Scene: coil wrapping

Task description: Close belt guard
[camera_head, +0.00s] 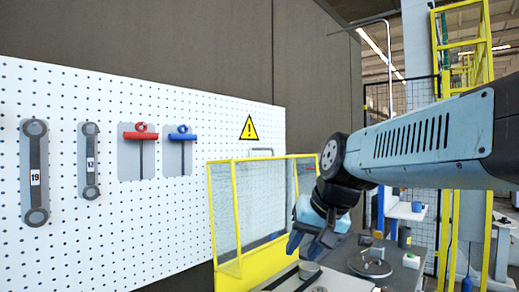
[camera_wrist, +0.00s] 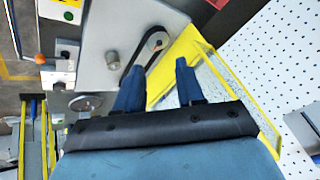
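The belt guard (camera_head: 212,215), a yellow frame with mesh panels and a solid yellow lower part, stands raised beside the pegboard. In the wrist view the guard (camera_wrist: 228,75) runs down the right of my gripper. The black belt (camera_wrist: 131,66) and its round pulley (camera_wrist: 157,41) lie uncovered on a light plate. My gripper (camera_wrist: 158,88) is open, its two blue fingers apart. A yellow part of the guard shows between and beyond the fingers; I cannot tell if they touch it. In the head view my gripper (camera_head: 306,238) is in front of the guard's right side.
The white pegboard (camera_head: 75,215) on the left holds two wrenches (camera_head: 35,172) and red (camera_head: 140,133) and blue (camera_head: 183,133) handled tools. A worktable (camera_head: 405,275) with a round metal disc (camera_head: 370,264) stands at lower right. Yellow posts (camera_head: 485,45) rise behind.

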